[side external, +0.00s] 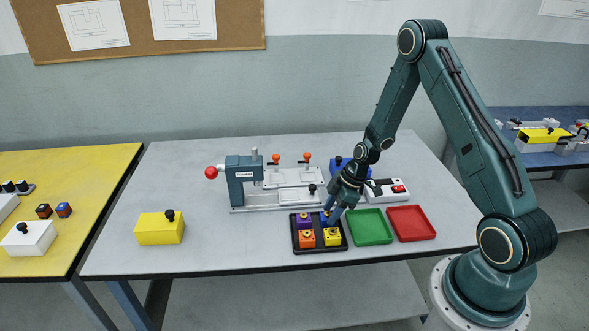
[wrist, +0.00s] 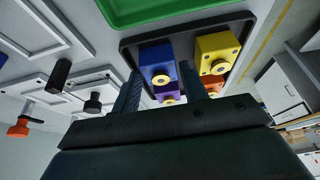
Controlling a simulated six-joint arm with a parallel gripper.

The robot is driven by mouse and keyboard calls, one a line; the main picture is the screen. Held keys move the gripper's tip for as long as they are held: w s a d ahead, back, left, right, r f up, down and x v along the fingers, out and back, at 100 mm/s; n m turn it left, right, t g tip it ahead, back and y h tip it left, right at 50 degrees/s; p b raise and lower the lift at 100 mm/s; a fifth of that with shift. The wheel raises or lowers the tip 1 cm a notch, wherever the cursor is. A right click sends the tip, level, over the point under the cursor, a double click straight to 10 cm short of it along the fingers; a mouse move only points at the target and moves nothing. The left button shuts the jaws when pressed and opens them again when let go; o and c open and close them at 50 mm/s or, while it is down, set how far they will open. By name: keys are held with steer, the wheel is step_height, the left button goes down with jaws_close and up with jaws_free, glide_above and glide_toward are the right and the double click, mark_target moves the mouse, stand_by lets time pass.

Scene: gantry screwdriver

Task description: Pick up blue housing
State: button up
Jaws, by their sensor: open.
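The blue housing (wrist: 156,57) has a yellow ring on its face and sits in the black tray (wrist: 128,46). In the side view the tray (side external: 319,251) is on the grey table and the blue housing is mostly hidden by my gripper (side external: 331,214). In the wrist view my gripper (wrist: 160,74) is open, with one finger on each side of the blue housing. I cannot tell how far down the fingers reach. The yellow housing (side external: 332,237), purple housing (side external: 304,220) and orange housing (side external: 308,239) share the tray.
A green tray (side external: 369,227) and a red tray (side external: 411,223) lie right of the black tray. The fixture with red-knobbed clamps (side external: 287,178) stands behind it. A yellow block (side external: 159,229) sits at left, with free tabletop between it and the tray.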

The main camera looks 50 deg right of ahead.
mark_target(329, 213)
steer(key=shift+w+a+f, duration=0.15)
steer(key=shift+f, duration=0.5)
steer(key=c, duration=0.7)
steer(key=shift+r, duration=0.15)
step_height(329, 213, up, 20)
stand_by(0.6)
steer(key=shift+w, duration=0.1)
stand_by(0.4)
